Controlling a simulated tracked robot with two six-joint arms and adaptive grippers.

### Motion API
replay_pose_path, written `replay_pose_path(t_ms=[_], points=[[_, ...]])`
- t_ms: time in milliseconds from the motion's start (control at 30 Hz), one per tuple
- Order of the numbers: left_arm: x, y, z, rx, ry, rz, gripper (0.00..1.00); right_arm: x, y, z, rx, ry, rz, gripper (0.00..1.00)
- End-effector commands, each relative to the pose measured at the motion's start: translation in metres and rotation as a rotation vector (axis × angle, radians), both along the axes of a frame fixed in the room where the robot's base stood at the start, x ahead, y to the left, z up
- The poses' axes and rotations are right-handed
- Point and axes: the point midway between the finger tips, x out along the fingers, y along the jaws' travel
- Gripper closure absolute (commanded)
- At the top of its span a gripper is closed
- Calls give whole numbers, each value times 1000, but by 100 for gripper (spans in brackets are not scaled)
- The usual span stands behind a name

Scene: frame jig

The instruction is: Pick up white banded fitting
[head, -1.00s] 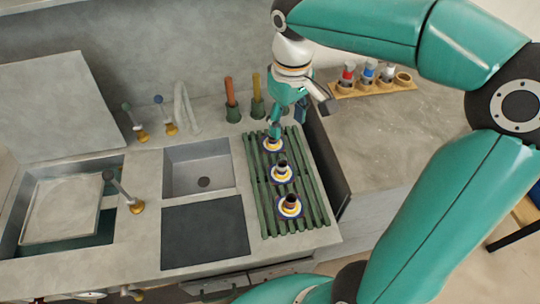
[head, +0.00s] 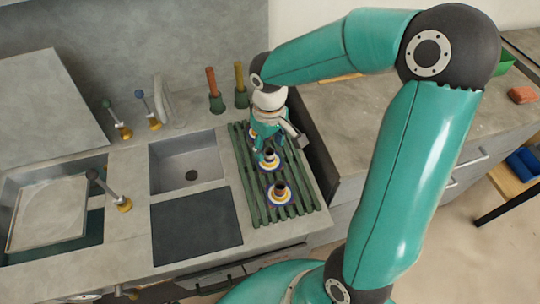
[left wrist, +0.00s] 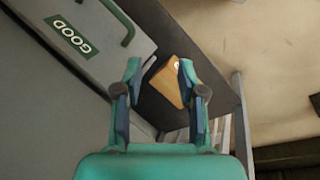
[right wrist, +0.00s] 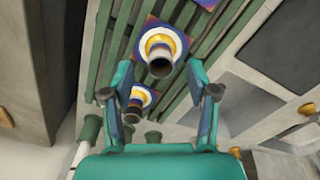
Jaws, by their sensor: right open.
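Several fittings with purple square bases, white and yellow bands and dark tops stand in a row on the green slatted rack (head: 306,188). The nearest fitting (head: 280,193) is clear in the head view. The middle fitting (head: 269,164) is just under my right gripper (head: 268,152), and the far one (head: 252,134) is mostly hidden by it. In the right wrist view one fitting (right wrist: 161,45) appears between the open fingers, with no visible contact. I cannot tell which is the white banded one. My left gripper (left wrist: 160,68) is open and empty.
The rack lies right of a sink (head: 186,165) and a dark panel (head: 197,225). Two green holders with an orange handle (head: 211,82) and a yellow handle (head: 239,76) stand behind.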

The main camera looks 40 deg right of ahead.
Motion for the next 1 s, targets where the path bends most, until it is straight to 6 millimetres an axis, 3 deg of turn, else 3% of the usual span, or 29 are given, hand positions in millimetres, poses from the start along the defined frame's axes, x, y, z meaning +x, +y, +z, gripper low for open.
replay_pose_path(t_ms=[200, 467, 800, 1000], points=[[0, 0, 1, 0, 0, 0, 60, 2, 1, -27, 1, 3, 0, 41], [0, 0, 1, 0, 0, 0, 60, 2, 1, -30, 0, -1, 2, 41], [0, 0, 1, 0, 0, 0, 60, 3, 2, -30, 0, -1, 3, 96], [0, 0, 1, 0, 0, 0, 60, 3, 2, -29, 0, -1, 3, 100]])
